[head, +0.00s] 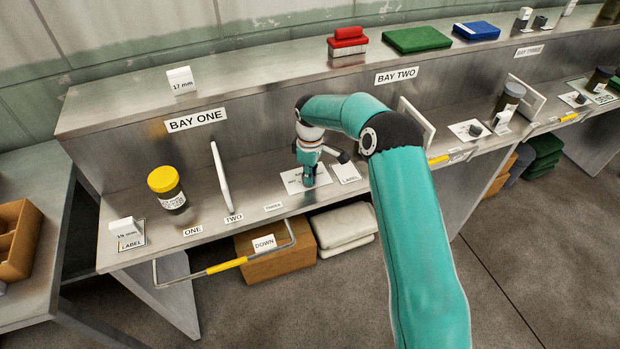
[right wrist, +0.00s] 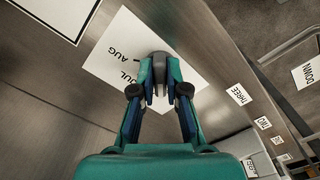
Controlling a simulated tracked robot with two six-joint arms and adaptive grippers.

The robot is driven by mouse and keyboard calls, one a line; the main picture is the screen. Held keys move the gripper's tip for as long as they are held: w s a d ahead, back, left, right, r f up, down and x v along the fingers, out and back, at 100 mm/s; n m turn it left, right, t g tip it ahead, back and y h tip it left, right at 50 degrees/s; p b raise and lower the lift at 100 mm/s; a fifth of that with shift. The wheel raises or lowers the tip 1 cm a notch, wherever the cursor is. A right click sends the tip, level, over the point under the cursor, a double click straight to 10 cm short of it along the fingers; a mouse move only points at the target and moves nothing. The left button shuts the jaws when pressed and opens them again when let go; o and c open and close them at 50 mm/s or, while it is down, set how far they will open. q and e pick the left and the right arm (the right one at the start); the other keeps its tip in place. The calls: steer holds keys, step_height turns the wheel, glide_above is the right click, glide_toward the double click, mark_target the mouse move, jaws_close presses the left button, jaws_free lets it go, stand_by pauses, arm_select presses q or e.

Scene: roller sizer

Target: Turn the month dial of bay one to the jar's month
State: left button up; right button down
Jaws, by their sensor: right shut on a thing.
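In the head view, my right gripper (head: 308,178) reaches down to the white month card (head: 320,172) on the bay one bench. In the right wrist view, my right gripper (right wrist: 160,95) is shut on the dark month dial (right wrist: 159,62) in the middle of the card (right wrist: 103,62). JUL and AUG show on the card; the gripper hides other parts, and I cannot tell where the dial points. The jar (head: 174,203), dark with a yellow lid, stands upright at the left of bay one. Its label is too small to read. My left gripper is out of view.
A white upright plate (head: 220,178) stands between the jar and the month card. A bar with a yellow grip (head: 227,265) runs along the front edge, with a DOWN tag (head: 264,243).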

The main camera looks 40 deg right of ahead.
steer(key=m+b, duration=0.1)
steer(key=m, duration=0.1)
steer(key=shift+m+b, duration=0.3)
steer(key=shift+m, duration=0.1)
steer(key=m+b, duration=0.1)
steer(key=m, duration=0.2)
steer(key=shift+a+m+b, duration=0.1)
steer(key=shift+m+b, duration=0.2)
steer(key=m+b, duration=0.1)
steer(key=m, duration=0.2)
steer(key=shift+w+a+r+m+b, duration=0.1)
steer(key=shift+m+b, duration=0.1)
steer(key=shift+m, duration=0.65)
steer(key=shift+r+m+b, duration=0.1)
steer(key=shift+m+b, duration=0.1)
steer(key=shift+m, duration=0.65)
steer(key=c, duration=1.2)
jaws_free()
steer(key=shift+f, duration=0.1)
step_height(320, 180, up, 12)
steer(key=shift+f, duration=0.1)
